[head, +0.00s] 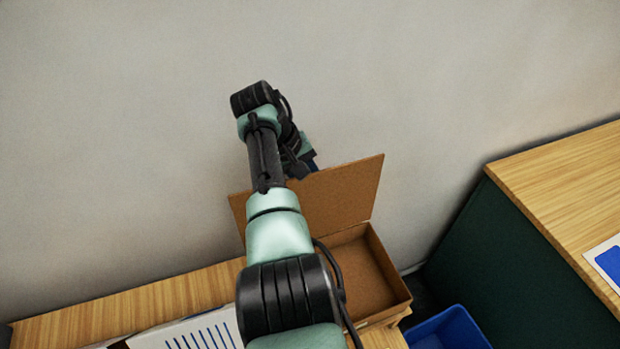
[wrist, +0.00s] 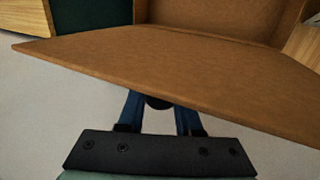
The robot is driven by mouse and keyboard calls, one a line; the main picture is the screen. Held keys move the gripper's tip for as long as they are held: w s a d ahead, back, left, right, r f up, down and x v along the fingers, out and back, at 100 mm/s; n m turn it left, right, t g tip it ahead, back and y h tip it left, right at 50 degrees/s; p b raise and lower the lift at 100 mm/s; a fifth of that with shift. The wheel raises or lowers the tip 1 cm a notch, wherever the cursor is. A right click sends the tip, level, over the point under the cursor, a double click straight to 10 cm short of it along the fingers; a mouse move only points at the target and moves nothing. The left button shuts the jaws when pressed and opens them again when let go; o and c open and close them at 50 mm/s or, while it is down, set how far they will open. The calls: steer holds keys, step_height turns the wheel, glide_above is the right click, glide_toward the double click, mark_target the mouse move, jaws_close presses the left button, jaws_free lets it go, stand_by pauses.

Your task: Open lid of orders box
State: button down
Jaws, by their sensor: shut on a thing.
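The orders box is a brown cardboard box (head: 372,272) on the wooden table in the head view. Its hinged lid (head: 345,192) stands raised, roughly upright, at the back edge, and the inside shows as bare cardboard at the right. My arm hides the left part of the box. In the wrist view the lid (wrist: 165,65) spans the picture as a broad brown panel. My gripper (wrist: 160,102) has its blue fingers at the lid's edge and is shut on it; the lid hides the fingertips. In the head view only a bit of the gripper shows at the lid's top.
The box stands on a wooden table (head: 170,300), with a striped printed sheet (head: 200,333) at its front left. A blue bin (head: 452,328) is low at the right. A second table (head: 565,185) with dark green sides stands farther right. A plain wall is close behind.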

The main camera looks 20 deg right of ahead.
steer(key=shift+s+f, duration=0.1)
steer(key=shift+s, duration=0.05)
steer(key=c, duration=0.6)
jaws_free()
steer(key=shift+a+r, duration=0.15)
steer(key=shift+r, duration=0.25)
steer(key=b+v, duration=0.3)
steer(key=v, duration=0.9)
steer(key=shift+b, duration=0.35)
